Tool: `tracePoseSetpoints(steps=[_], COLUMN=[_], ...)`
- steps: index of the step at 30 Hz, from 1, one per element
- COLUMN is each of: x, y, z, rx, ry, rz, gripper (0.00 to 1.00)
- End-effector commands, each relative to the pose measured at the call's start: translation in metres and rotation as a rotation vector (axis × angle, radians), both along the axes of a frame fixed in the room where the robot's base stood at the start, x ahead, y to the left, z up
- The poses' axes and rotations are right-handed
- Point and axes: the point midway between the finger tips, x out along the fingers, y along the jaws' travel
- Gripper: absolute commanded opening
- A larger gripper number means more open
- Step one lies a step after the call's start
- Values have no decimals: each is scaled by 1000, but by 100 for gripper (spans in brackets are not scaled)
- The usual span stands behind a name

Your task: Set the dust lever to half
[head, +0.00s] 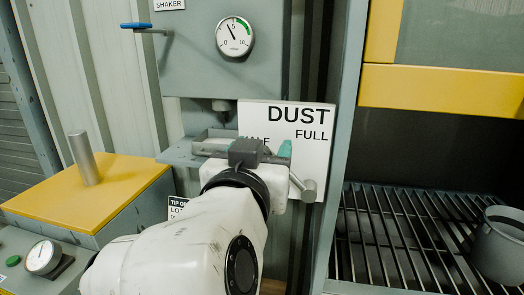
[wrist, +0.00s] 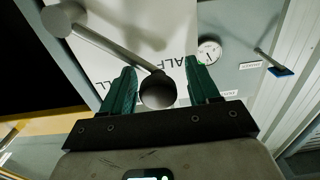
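The white DUST sign (head: 312,155) has HALF and FULL labels; my arm partly covers HALF. It also shows turned in the wrist view (wrist: 120,25). The dust lever is a grey rod (wrist: 115,47) with a cylinder at each end. One cylinder (wrist: 62,18) is at upper left, and it shows below FULL in the head view (head: 308,190). The other, a dark round end (wrist: 157,92), sits between the teal fingers of my gripper (wrist: 162,82). The fingers are apart, with a gap at the right one. Contact at the left one is unclear. My arm hides much of the lever in the head view.
A gauge (head: 234,37) and a blue-handled lever (head: 140,26) are above left. A yellow-topped box (head: 105,185) stands at left. A grey post (head: 345,130) stands close right of the sign, beside a grate (head: 400,235) with a grey cup (head: 498,245).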

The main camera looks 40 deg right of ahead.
Motion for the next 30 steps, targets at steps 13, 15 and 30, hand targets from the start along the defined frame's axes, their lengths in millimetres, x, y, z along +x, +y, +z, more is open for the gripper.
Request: tracePoseSetpoints(steps=[13, 15, 30], x=[-13, -21, -63], y=[18, 30, 86], z=[0, 0, 0], rx=[-2, -3, -2], ry=[-3, -2, -1], rz=[2, 4, 1], gripper=[60, 60, 60])
